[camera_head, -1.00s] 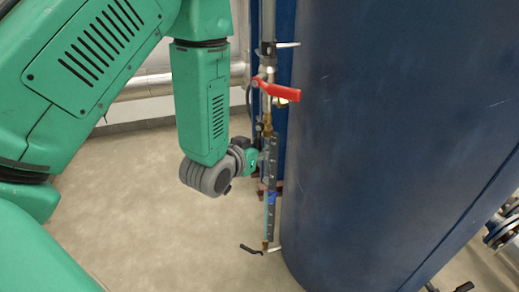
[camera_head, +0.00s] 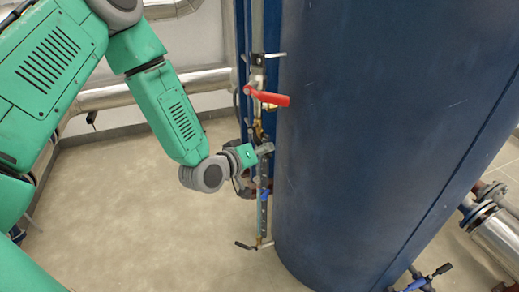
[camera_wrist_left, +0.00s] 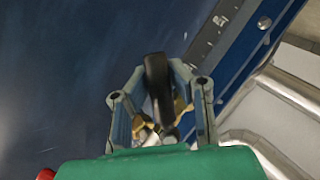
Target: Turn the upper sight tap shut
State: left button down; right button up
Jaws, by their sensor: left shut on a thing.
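The sight glass (camera_head: 262,208) is a thin upright column with a scale, beside the blue tank. The upper sight tap's black handle (camera_wrist_left: 157,85) stands between my left gripper's fingers in the left wrist view, with brass fittings behind it. My left gripper (camera_wrist_left: 160,72) is shut on this handle. In the head view the left gripper (camera_head: 262,150) is at the top of the sight glass, below the red lever, and the handle is hidden there. The lower sight tap (camera_head: 246,245) has a black handle pointing left. My right gripper is not in view.
The large blue tank (camera_head: 370,130) stands close at the right of the sight glass. A red lever valve (camera_head: 268,97) sits just above my left gripper. Silver pipes (camera_head: 200,80) run along the wall behind. The floor (camera_head: 130,210) at left is clear.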

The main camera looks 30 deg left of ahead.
aim_at(270, 153)
pick_arm(q)
jog(key=shift+d+r+n+h, duration=0.5)
jog(key=shift+n+h, duration=0.1)
jog(key=shift+n, duration=0.5)
jog(key=shift+d+r+n+t, duration=0.3)
jog(key=shift+n+t, duration=0.2)
jog(key=shift+n, duration=0.2)
jog(key=shift+d+r+n+t+h+b, duration=0.1)
jog(key=shift+r+n+t+h+b, duration=0.3)
jog(key=shift+r+n+b, duration=0.45)
jog(key=shift+d+r+n+t+h+b, duration=0.1)
jog(key=shift+r+n+t+h+b, duration=0.35)
jog(key=shift+n, duration=0.7)
jog(key=shift+r, duration=0.1)
jog(key=c, duration=1.4)
grip_release()
jog(key=shift+s, duration=0.1)
jog(key=shift+s+a+r, duration=0.1)
jog(key=shift+a, duration=0.1)
